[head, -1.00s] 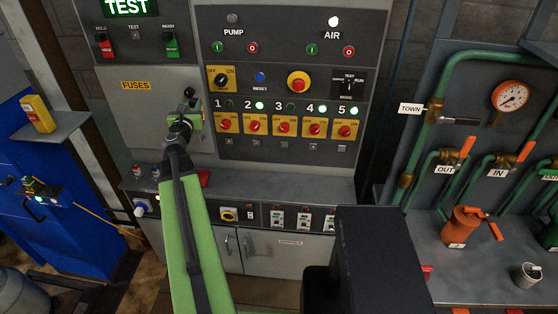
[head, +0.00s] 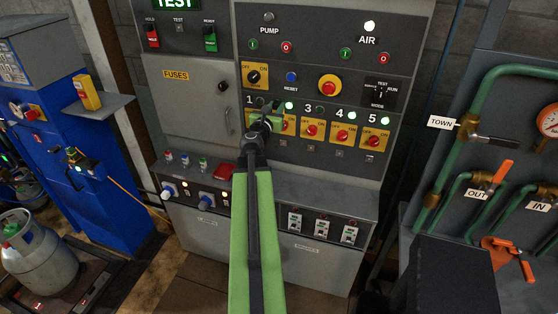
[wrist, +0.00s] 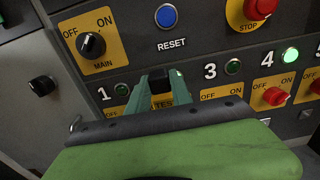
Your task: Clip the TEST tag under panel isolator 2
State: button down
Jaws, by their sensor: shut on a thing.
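My gripper (head: 267,122) is in front of the panel (head: 262,83), over the area of isolators 1 and 2. In the wrist view my gripper (wrist: 160,84) is shut, with a yellow tag (wrist: 166,103) lettered "TES…" between its green fingers. Most of the tag is hidden. Isolator 2 (head: 288,127) shows only in part beside the gripper in the head view; its lamp (head: 289,105) is lit green. I cannot tell whether the tag touches the panel.
Isolators 3 (head: 312,131), 4 (head: 342,135) and 5 (head: 373,140) are to the right, with small dark fittings below. The reset button (wrist: 166,16) is above. A grey ledge (head: 320,201) juts out below. The fuses door (head: 188,97) is at left.

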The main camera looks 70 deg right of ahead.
jog(key=b, duration=2.1)
send_near(283, 143)
jog(key=shift+a+p, duration=0.2)
jog(key=shift+p, duration=0.15)
jog(key=shift+d, duration=0.15)
jog(key=shift+w+d, duration=0.2)
jog(key=shift+d, duration=2.6)
jog(key=shift+d, duration=0.55)
jog(key=c, duration=1.1)
grip_release()
jog(key=shift+o, duration=0.2)
